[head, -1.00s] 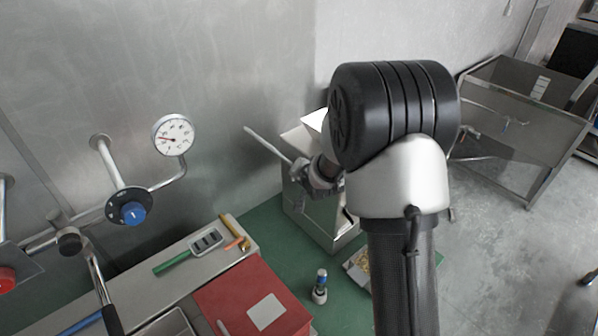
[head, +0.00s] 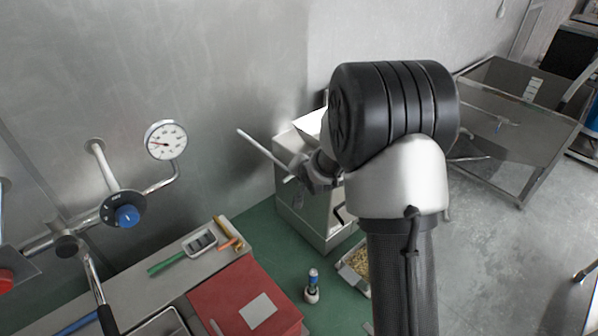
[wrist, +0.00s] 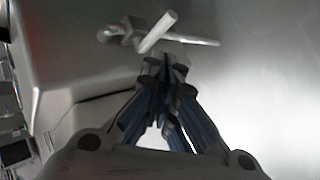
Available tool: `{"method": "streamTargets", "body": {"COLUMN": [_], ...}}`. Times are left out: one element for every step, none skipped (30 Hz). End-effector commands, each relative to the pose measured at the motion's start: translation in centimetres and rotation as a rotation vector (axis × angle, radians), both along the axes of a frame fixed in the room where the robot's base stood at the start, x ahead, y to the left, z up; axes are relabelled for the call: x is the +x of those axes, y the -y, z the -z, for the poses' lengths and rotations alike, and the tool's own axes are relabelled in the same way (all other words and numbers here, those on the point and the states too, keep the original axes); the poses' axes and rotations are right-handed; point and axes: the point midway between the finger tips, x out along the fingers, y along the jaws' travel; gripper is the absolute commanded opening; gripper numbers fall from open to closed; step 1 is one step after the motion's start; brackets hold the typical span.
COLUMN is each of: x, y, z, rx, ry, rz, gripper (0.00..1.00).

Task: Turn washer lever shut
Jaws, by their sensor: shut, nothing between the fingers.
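A pale grey lever rod (head: 262,150) sticks out up and to the left, at the upper left of a grey metal box machine (head: 312,218) beside the wall. My gripper (head: 296,171) is at the rod's lower end in the head view, partly hidden by my own arm. In the wrist view my gripper (wrist: 165,62) has its fingers together and empty. A light rod end and a horizontal bar, seemingly the lever (wrist: 158,31), show just beyond the fingertips. I cannot tell whether they touch.
A pressure gauge (head: 166,140) and a blue knob (head: 127,215) are on wall pipes at left. A bench holds a red board (head: 235,295) and tools. A small bottle (head: 312,286) stands on the green floor. Steel frames (head: 515,115) stand at right, with open grey floor before them.

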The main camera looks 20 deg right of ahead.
Motion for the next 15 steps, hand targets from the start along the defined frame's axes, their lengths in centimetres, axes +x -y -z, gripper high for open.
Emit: {"method": "streamTargets", "body": {"x": [0.0, -0.7, -1.4, -2.0, -2.4, -3.1, -3.6, -4.0, -4.5, -4.9, -5.2, -5.6, -5.8, -6.1, -6.3], "y": [-0.4, -0.8, -1.2, -1.5, -1.8, -2.2, -2.5, -2.8, -3.1, -3.3, -3.5, -3.7, -3.9, -4.0, -4.2], "z": [-1.5, -1.8, -2.2, -2.5, -3.0, -3.5, -3.8, -4.2, -4.7, -4.9, -5.2, -5.5, -5.8, -5.9, -6.1], "rx": [0.000, 0.000, -0.001, -0.001, 0.000, -0.001, 0.000, -0.001, -0.001, 0.000, 0.000, 0.000, 0.000, 0.000, 0.000], "ry": [0.004, 0.005, 0.005, 0.003, 0.004, 0.003, 0.002, 0.003, 0.003, 0.004, 0.004, 0.002, 0.002, 0.002, 0.001], "rz": [-0.002, -0.001, -0.001, -0.001, -0.001, -0.001, -0.001, -0.001, -0.001, -0.001, -0.001, -0.001, 0.001, 0.001, 0.001], "gripper": [0.00, 0.00, 0.00, 0.00, 0.00, 0.00, 0.00, 0.00, 0.00, 0.00, 0.00, 0.00, 0.00, 0.00, 0.00]}}
